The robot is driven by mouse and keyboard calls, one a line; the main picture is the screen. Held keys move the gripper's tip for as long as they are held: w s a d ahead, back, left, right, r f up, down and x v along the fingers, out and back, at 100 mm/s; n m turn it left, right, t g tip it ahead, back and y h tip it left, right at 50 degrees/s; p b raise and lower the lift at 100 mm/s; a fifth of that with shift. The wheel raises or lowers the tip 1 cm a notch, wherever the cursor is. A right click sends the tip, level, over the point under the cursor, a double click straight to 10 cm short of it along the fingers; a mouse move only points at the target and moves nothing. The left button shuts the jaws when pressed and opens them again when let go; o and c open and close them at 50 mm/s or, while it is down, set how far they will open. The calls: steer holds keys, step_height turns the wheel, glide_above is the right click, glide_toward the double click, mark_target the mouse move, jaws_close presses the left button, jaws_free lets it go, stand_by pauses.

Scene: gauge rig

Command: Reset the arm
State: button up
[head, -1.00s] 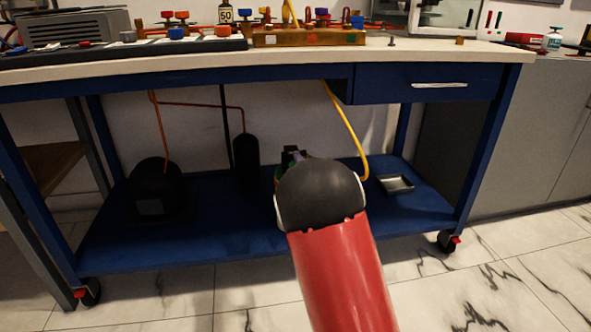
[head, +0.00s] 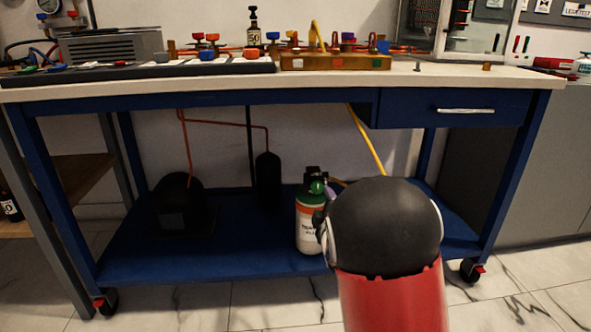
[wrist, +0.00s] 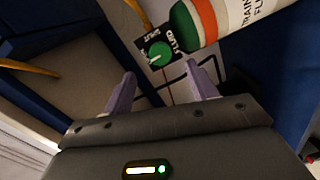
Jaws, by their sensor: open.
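My arm, red with a black rounded joint, rises at the lower middle of the head view and hides part of the bench's lower shelf. My gripper (wrist: 162,88) shows in the wrist view with its two pale purple fingers apart and nothing between them. Beyond the fingertips is a black panel with a green knob (wrist: 157,54). A white bottle with green and orange bands (wrist: 222,20) lies across the upper right of that view. The bottle (head: 309,225) also stands on the lower shelf in the head view, just left of my arm.
The blue wheeled bench has a light worktop (head: 420,78) carrying a wooden valve block (head: 335,62) and coloured valves. A black tank (head: 268,180) and a dark dome (head: 180,203) stand on the lower shelf (head: 130,262). A yellow hose (head: 367,140) hangs behind my arm.

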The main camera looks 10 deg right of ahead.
steer(key=s+r+m+g, duration=0.2)
steer(key=s+m+g, duration=0.45)
steer(key=s, duration=1.25)
steer(key=s+r+m+g, duration=0.2)
steer(key=s+m+g, duration=0.45)
steer(key=s, duration=1.15)
step_height(320, 180, up, 13)
steer(key=s+m+t+p, duration=0.1)
steer(key=p, duration=1.2)
steer(key=shift+s+a+f+m, duration=0.15)
steer(key=shift+a+f+m, duration=0.05)
steer(key=shift+m, duration=0.2)
